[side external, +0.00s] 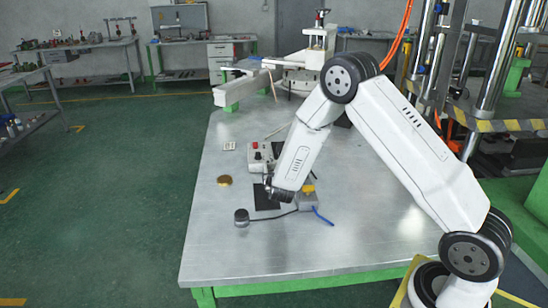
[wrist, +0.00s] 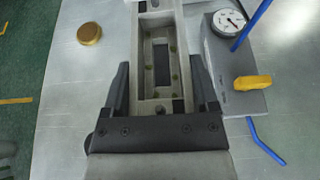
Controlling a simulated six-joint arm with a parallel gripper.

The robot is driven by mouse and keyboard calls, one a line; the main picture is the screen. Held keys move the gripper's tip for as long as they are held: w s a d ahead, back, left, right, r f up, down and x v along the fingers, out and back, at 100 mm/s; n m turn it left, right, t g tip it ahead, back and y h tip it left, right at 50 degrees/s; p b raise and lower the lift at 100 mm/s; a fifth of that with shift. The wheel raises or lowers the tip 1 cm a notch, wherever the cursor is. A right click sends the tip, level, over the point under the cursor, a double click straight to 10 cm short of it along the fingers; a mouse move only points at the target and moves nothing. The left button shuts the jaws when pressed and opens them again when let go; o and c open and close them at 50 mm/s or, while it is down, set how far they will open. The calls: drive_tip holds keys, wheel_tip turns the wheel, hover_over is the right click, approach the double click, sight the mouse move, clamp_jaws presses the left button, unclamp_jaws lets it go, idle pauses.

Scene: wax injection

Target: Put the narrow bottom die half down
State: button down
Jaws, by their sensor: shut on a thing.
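In the wrist view the narrow bottom die half (wrist: 139,45) is a long grey metal block with a recessed rectangular cavity, a dark slot in its middle and small brass-coloured pins. My gripper (wrist: 161,82) is shut on it, with one black finger against each long side. The die half's far end runs out of the top of the wrist view. In the side view my gripper (side external: 275,194) is low over the black mat (side external: 265,203) on the metal table. The die half is mostly hidden there, and I cannot tell whether it touches the mat.
A grey block (wrist: 234,100) with a dial gauge (wrist: 228,22), yellow lever (wrist: 252,82) and blue hose (wrist: 262,145) stands close right of the die half. A brass disc (side external: 224,181), a black puck (side external: 241,217) and a control box (side external: 262,157) are nearby. The table's front is clear.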

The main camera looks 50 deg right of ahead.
hover_over(267, 200)
drive_tip(key=shift+s+f, duration=0.15)
drive_tip(key=shift+f, duration=2.15)
drive_tip(key=shift+f, duration=0.2)
drive_tip(key=shift+w+f, duration=0.15)
drive_tip(key=shift+f, duration=0.65)
drive_tip(key=shift+w+f, duration=0.1)
drive_tip(key=shift+f, duration=0.7)
drive_tip(key=shift+f, duration=0.1)
unclamp_jaws()
drive_tip(key=shift+f, duration=0.1)
drive_tip(key=shift+s, duration=0.1)
